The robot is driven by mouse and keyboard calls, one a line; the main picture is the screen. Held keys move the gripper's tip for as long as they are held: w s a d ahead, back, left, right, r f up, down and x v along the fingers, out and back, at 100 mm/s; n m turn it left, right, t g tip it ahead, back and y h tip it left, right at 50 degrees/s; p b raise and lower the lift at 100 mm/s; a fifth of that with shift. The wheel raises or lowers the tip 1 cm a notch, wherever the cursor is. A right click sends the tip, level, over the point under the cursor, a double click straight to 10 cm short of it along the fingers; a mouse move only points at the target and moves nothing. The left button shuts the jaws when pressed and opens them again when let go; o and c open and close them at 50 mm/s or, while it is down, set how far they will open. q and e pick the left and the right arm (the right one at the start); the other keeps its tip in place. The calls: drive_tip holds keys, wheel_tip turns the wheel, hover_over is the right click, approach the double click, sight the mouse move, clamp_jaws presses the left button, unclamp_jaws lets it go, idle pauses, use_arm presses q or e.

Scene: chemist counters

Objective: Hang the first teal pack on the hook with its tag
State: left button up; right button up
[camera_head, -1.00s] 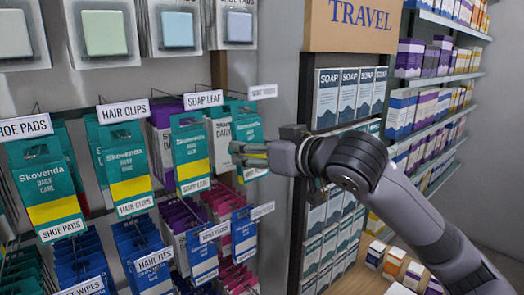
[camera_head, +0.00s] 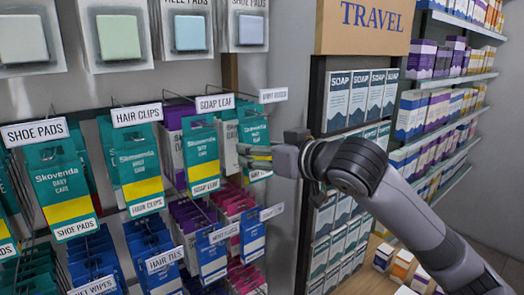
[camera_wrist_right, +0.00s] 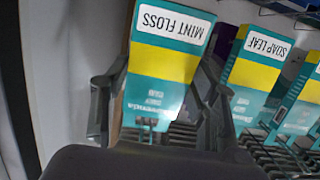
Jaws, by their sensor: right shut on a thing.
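A teal pack with a yellow band (camera_head: 254,128), labelled MINT FLOSS in the right wrist view (camera_wrist_right: 165,62), is held between the fingers of my right gripper (camera_head: 259,158). The gripper also shows in the right wrist view (camera_wrist_right: 158,112), with one finger on each side of the pack. In the head view the pack is upright, just below the small white hook tag (camera_head: 273,95) at the right end of the upper row. Whether the hook passes through the pack's hole is hidden. My left gripper is not in view.
Teal SOAP LEAF packs (camera_head: 201,155) hang close to the left of the held pack. HAIR CLIPS packs (camera_head: 140,168) and SHOE PADS packs (camera_head: 62,185) hang further left. Blue packs (camera_head: 252,238) hang below. A shelf of soap boxes (camera_head: 337,100) stands to the right.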

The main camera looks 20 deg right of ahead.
drive_tip(key=o, duration=1.2)
